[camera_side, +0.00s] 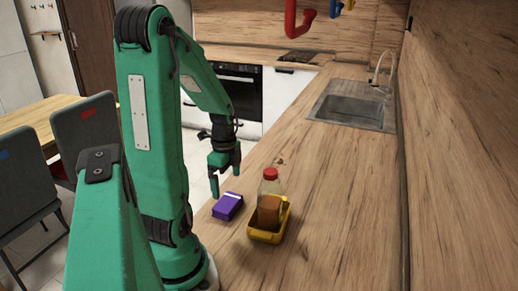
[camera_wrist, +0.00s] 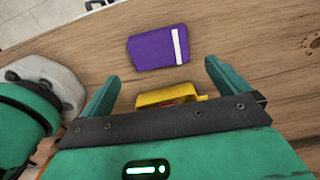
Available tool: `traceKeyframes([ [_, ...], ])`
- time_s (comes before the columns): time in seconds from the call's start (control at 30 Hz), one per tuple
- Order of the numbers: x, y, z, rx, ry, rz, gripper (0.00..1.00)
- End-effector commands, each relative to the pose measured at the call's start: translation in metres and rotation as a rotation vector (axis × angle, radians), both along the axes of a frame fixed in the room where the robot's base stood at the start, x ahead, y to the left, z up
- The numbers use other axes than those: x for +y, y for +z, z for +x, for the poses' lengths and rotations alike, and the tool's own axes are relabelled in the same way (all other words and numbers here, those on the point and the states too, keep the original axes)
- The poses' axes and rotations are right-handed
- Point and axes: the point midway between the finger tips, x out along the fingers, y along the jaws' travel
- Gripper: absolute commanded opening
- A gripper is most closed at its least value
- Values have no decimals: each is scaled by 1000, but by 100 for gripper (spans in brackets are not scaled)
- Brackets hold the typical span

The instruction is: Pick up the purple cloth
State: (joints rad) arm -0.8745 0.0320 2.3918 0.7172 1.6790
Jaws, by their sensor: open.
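The purple cloth (camera_side: 227,206) lies flat on the wooden counter near its left edge in the side view. It is a folded rectangle with a white stripe along one end, and it also shows at the top middle of the wrist view (camera_wrist: 155,49). My gripper (camera_side: 226,187) is open and empty, pointing down above the counter close to the cloth. In the wrist view its two fingers (camera_wrist: 158,81) are spread wide, and the cloth lies beyond their tips, apart from them.
A yellow tray (camera_side: 265,237) holding a red-capped bottle (camera_side: 270,190) and a brown item (camera_side: 268,212) stands just right of the cloth. A sink (camera_side: 352,111) is farther back. The counter right of the tray is clear.

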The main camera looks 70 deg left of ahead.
Motion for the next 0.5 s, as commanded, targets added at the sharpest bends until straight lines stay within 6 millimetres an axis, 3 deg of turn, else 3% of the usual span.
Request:
traceKeyframes([
  [0.3, -1, -21, -1, 2, 1, -2, 100],
  [0.5, -1, -22, 0, 1, 1, -1, 100],
])
